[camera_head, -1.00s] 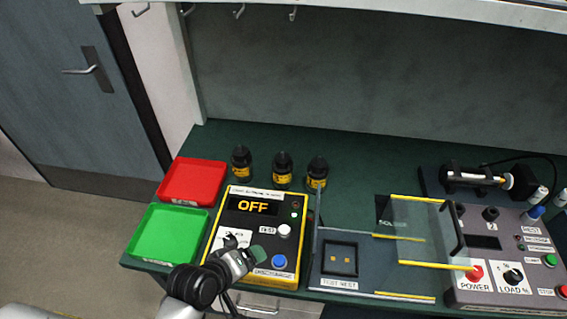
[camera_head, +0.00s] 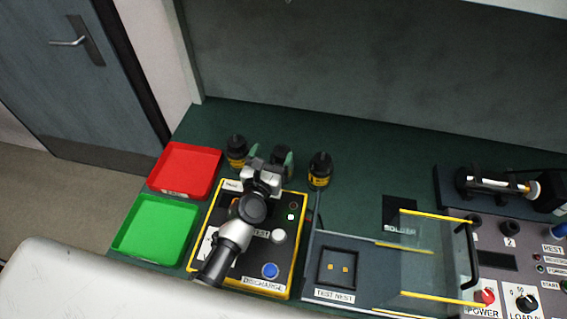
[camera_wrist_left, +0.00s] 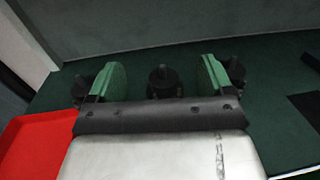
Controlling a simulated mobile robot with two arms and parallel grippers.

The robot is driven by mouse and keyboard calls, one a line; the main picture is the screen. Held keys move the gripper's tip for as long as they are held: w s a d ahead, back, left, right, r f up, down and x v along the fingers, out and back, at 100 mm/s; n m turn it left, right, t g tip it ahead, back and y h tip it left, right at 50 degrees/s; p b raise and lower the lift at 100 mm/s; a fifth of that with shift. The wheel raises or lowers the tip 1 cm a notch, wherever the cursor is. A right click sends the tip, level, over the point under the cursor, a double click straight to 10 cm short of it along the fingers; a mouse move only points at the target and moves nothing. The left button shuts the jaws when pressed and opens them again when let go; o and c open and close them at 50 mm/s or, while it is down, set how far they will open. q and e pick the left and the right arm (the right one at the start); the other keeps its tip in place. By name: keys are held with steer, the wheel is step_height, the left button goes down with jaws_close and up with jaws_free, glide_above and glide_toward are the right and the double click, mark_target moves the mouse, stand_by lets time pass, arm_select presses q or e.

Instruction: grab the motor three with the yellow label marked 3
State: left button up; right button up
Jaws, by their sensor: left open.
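Three black motors with yellow labels stand in a row at the back of the bench: a left motor (camera_head: 237,146), a middle motor (camera_head: 281,151) and a right motor (camera_head: 320,168). The label numbers are too small to read. My left gripper (camera_head: 270,156) is open and empty, with green fingers pointing at the row. In the left wrist view, the middle motor (camera_wrist_left: 163,82) shows between the open fingers (camera_wrist_left: 162,80). The outer motors are partly hidden behind the fingers there. The right gripper is out of view.
A red tray (camera_head: 185,147) and a green tray (camera_head: 130,247) lie at the left. My left arm passes over the yellow-edged discharge box (camera_head: 196,251). A test nest (camera_head: 314,277) with a clear cover and a power panel (camera_head: 497,262) stand to the right.

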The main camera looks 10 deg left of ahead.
mark_target(279, 158)
arm_select(q)
step_height(279, 158, down, 7)
steer(key=b, duration=0.5)
steer(key=shift+f, duration=0.2)
steer(key=shift+w+r, duration=0.3)
steer(key=shift+w, duration=0.2)
steer(key=shift+w+d, duration=0.1)
steer(key=shift+w, duration=0.35)
steer(key=w, duration=0.2)
steer(key=w+b, duration=0.1)
steer(key=w, duration=0.2)
steer(key=shift+w+d, duration=0.35)
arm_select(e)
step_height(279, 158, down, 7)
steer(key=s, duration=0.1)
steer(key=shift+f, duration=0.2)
arm_select(q)
steer(key=shift+s, duration=0.1)
